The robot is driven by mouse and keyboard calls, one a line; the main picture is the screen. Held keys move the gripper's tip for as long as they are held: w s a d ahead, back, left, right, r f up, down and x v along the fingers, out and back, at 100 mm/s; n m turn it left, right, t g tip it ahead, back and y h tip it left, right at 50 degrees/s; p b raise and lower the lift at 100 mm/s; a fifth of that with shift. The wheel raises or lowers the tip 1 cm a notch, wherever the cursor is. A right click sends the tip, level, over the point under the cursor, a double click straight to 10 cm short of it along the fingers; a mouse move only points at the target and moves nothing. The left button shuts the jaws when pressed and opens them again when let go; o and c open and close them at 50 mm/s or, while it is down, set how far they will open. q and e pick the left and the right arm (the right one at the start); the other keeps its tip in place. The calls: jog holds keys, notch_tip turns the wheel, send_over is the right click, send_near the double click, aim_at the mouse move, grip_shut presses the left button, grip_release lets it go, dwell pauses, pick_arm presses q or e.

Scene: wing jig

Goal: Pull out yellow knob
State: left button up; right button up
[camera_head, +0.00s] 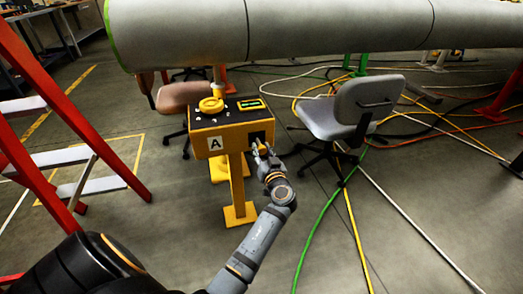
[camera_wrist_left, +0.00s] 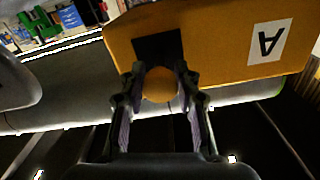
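The yellow knob (camera_wrist_left: 160,85) is a round yellow-orange ball in front of a black square plate (camera_wrist_left: 158,48) on the yellow box's face. In the head view the yellow box (camera_head: 207,144) stands on a yellow post and bears a label A. My left gripper (camera_head: 261,150) is at the right part of the box's front face. In the left wrist view my left gripper (camera_wrist_left: 162,88) has a finger on each side of the knob, both appearing to touch it. In the head view the knob is mostly hidden by the gripper. My right gripper is not in view.
A grey chair (camera_head: 362,105) stands close right of the box, and a brown chair (camera_head: 183,97) is behind it. A red ladder (camera_head: 95,160) is at the left. A large grey wing (camera_head: 300,30) spans above. Cables (camera_head: 322,225) lie on the floor.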

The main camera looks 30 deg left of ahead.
aim_at(262, 147)
pick_arm(q)
jog(key=o, duration=0.4)
jog(key=shift+s+d, duration=0.15)
jog(key=shift+d, duration=0.1)
jog(key=shift+a, duration=0.1)
jog(key=shift+r, duration=0.35)
notch_tip(262, 147, up, 9)
jog(key=shift+r, duration=0.2)
